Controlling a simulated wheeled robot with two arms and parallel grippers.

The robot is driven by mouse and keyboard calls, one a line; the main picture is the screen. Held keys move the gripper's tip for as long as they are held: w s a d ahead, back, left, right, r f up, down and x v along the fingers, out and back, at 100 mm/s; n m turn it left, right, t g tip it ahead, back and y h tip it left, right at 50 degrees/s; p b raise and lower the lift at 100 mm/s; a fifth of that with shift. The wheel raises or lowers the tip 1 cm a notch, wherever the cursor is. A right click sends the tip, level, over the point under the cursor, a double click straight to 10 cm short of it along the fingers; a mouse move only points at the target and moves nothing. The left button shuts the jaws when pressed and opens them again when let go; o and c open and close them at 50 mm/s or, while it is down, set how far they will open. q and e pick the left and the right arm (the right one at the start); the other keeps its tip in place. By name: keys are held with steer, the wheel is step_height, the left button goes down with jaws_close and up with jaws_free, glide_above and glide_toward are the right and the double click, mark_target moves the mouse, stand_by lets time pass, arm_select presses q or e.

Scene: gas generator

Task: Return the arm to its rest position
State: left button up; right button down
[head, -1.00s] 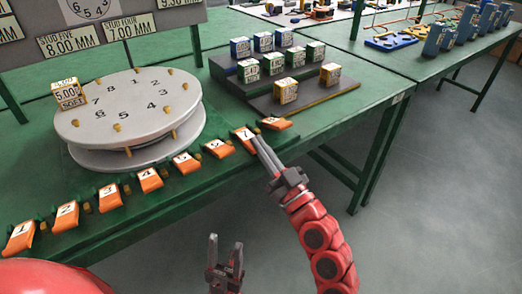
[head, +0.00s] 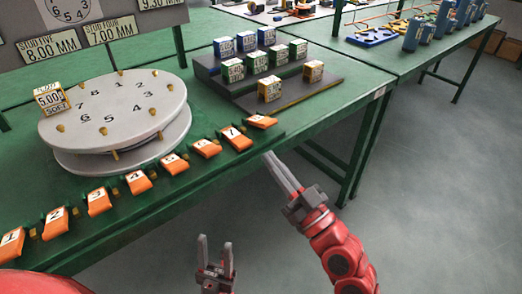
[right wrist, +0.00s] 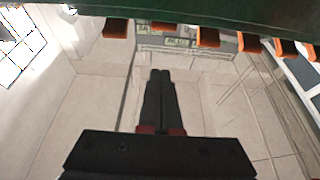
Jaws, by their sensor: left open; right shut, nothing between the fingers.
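My right gripper (head: 283,172) is shut and empty in the head view, just off the table's front edge near the orange tab numbered 7 (head: 236,139).
The green table (head: 215,185) carries a row of orange numbered tabs along its front edge. A round grey numbered plate (head: 115,105) with a yellow block (head: 52,99) stands behind them. A stepped rack (head: 300,90) holds several coloured blocks. The floor (head: 440,210) at right is clear.

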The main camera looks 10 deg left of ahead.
steer(key=shift+s+d+f, duration=0.1)
steer(key=shift+s+d, duration=0.15)
stand_by(0.3)
